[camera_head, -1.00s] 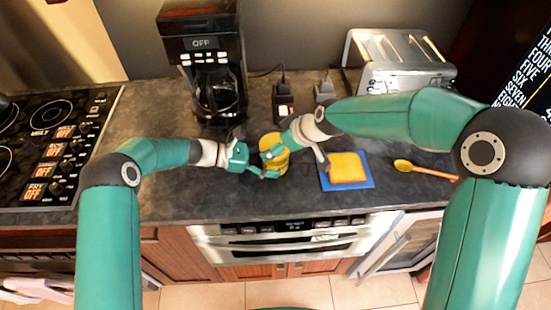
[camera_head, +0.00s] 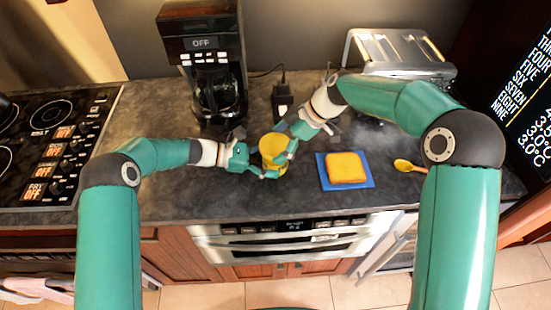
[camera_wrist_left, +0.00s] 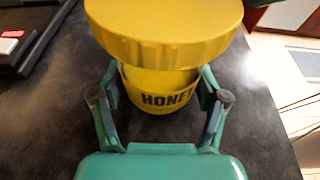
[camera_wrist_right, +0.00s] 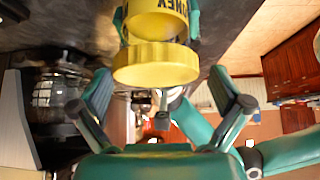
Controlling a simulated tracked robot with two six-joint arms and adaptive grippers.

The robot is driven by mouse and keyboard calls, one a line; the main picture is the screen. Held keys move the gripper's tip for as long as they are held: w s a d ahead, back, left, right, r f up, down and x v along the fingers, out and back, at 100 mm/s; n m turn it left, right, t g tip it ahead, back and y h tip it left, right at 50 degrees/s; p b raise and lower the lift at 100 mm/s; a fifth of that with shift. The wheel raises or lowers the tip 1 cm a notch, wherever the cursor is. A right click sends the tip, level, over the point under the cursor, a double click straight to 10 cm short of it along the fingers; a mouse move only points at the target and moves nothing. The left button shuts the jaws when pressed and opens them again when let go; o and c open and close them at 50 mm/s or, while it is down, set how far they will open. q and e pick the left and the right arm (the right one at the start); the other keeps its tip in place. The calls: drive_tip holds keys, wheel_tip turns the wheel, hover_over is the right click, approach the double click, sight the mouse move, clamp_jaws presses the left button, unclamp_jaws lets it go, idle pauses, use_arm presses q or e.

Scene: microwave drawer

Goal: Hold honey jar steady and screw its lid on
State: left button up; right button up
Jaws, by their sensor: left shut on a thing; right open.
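The yellow honey jar (camera_wrist_left: 155,92) with dark lettering stands on the counter in the left wrist view. Its wide yellow lid (camera_wrist_left: 165,28) sits over the mouth; I cannot tell how tightly it is seated. My left gripper (camera_head: 258,165) is shut around the jar body from the left, one finger on each side. The jar and lid show small in the head view (camera_head: 272,148), partly behind my right gripper. My right gripper (camera_wrist_right: 165,105) is open, with the lid (camera_wrist_right: 155,66) just ahead of its fingertips in the right wrist view.
A blue mat (camera_head: 325,181) with a bread slice (camera_head: 346,167) and a wooden spoon (camera_head: 408,165) lie right of the jar. A coffee maker (camera_head: 202,50) and toaster (camera_head: 400,48) stand behind. The cooktop (camera_head: 45,130) is at left. Counter front is clear.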

drive_tip(key=shift+s, duration=0.1)
drive_tip(key=c, duration=1.2)
drive_tip(key=shift+s+a+m+t, duration=0.15)
drive_tip(key=shift+m+t, duration=0.45)
drive_tip(key=shift+m, duration=0.4)
drive_tip(key=m+t+h, duration=0.1)
drive_tip(key=m+t, duration=0.1)
drive_tip(key=m, duration=0.1)
drive_tip(key=shift+m, duration=0.4)
drive_tip(key=shift+m+t+h, duration=0.6)
drive_tip(key=shift+m+h, duration=0.1)
drive_tip(key=shift+m, duration=0.4)
drive_tip(key=shift+d+f+m+t, duration=0.1)
drive_tip(key=shift+d+m+t, duration=0.15)
drive_tip(key=shift+m, duration=0.25)
drive_tip(key=shift+w, duration=0.2)
drive_tip(key=o, duration=1.2)
drive_tip(key=shift+w, duration=0.15)
